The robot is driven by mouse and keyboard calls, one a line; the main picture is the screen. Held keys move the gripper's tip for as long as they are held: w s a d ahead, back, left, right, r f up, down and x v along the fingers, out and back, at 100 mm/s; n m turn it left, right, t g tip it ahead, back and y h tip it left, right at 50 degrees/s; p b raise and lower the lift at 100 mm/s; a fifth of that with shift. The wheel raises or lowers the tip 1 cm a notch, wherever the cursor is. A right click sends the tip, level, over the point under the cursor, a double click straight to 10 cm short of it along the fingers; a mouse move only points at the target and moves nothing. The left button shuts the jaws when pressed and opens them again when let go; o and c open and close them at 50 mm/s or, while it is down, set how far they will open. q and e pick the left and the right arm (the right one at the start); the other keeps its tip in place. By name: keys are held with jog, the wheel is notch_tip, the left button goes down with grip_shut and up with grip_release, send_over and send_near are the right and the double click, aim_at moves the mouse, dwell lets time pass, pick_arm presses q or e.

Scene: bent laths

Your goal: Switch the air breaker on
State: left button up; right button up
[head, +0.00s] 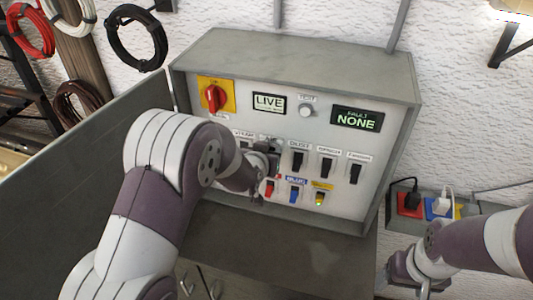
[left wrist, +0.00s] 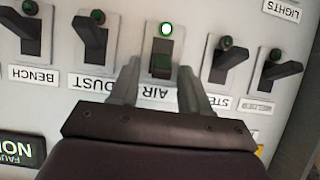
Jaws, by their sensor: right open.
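In the left wrist view, upside down, the air breaker (left wrist: 161,66) sits in the middle of a row of breakers above its AIR label (left wrist: 155,93). Its lamp (left wrist: 165,29) glows bright green-white. Its lever looks short and dark from here, unlike the long levers beside it. My left gripper (left wrist: 158,80) is open, with one finger on each side of the air breaker; contact cannot be told. In the head view the left gripper (head: 265,170) is at the panel face and hides part of the breaker row. My right gripper (head: 420,280) is open and empty at lower right.
The dust breaker (left wrist: 92,38) and another breaker (left wrist: 226,57) flank closely; their lamps are dim. The grey cabinet (head: 300,62) carries a red rotary switch (head: 213,98), a LIVE sign (head: 269,103) and a FAULT NONE display (head: 357,119). Coloured sockets (head: 410,204) stand at right.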

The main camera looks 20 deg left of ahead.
pick_arm(q)
jog(key=b+v, duration=0.4)
jog(key=v, duration=0.8)
jog(key=shift+s, duration=0.25)
jog(key=shift+r, duration=0.15)
